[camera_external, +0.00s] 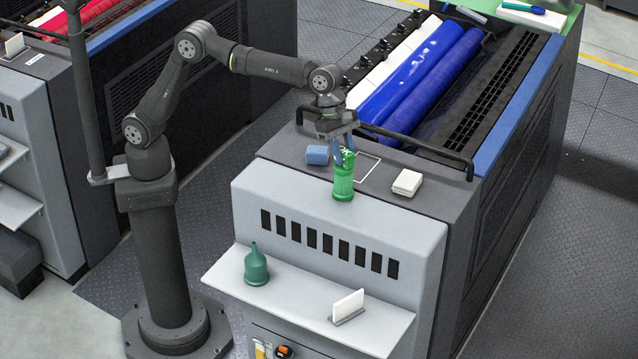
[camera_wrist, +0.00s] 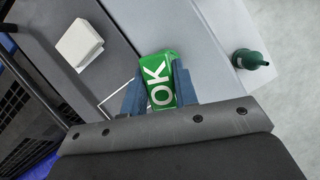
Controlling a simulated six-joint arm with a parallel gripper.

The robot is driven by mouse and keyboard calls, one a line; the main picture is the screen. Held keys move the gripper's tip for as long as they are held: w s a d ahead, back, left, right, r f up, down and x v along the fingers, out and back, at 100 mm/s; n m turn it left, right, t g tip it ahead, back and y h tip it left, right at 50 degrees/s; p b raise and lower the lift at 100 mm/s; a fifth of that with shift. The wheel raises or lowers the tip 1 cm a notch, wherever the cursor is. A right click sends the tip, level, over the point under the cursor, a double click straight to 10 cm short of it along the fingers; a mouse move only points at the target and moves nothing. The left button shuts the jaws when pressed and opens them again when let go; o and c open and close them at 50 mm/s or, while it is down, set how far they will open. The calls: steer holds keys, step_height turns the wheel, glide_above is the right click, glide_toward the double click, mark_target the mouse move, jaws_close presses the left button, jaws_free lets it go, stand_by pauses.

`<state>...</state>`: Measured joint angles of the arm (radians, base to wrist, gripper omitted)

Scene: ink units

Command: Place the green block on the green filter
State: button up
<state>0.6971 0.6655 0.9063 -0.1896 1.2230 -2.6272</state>
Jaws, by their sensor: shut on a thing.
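My gripper (camera_external: 343,150) points down over the front edge of the grey machine top and is shut on the green block (camera_external: 349,157). In the wrist view the block (camera_wrist: 158,80) shows white "OK" lettering between the two blue fingers (camera_wrist: 157,93). A green cylinder that looks like the green filter (camera_external: 343,184) stands upright directly under the block in the external view. I cannot tell whether the block touches its top. In the wrist view the cylinder is not distinguishable, likely hidden behind the block.
A blue block (camera_external: 317,154) lies left of my gripper, and a white pad (camera_external: 407,182) lies right. A white outlined rectangle (camera_external: 368,165) marks the machine top. Blue rollers and a black rail (camera_external: 425,147) lie behind. A dark green funnel-shaped bottle (camera_external: 256,267) stands on the lower shelf.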

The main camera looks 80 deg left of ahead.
mark_target(348, 152)
steer(key=o, duration=1)
steer(key=shift+f, duration=0.15)
steer(key=v, duration=1.2)
steer(key=shift+r, duration=0.2)
steer(key=shift+f, duration=0.1)
steer(key=x, duration=1.2)
steer(key=shift+f, duration=0.25)
step_height(348, 152, up, 3)
steer(key=shift+f, duration=0.1)
steer(key=shift+r, duration=0.8)
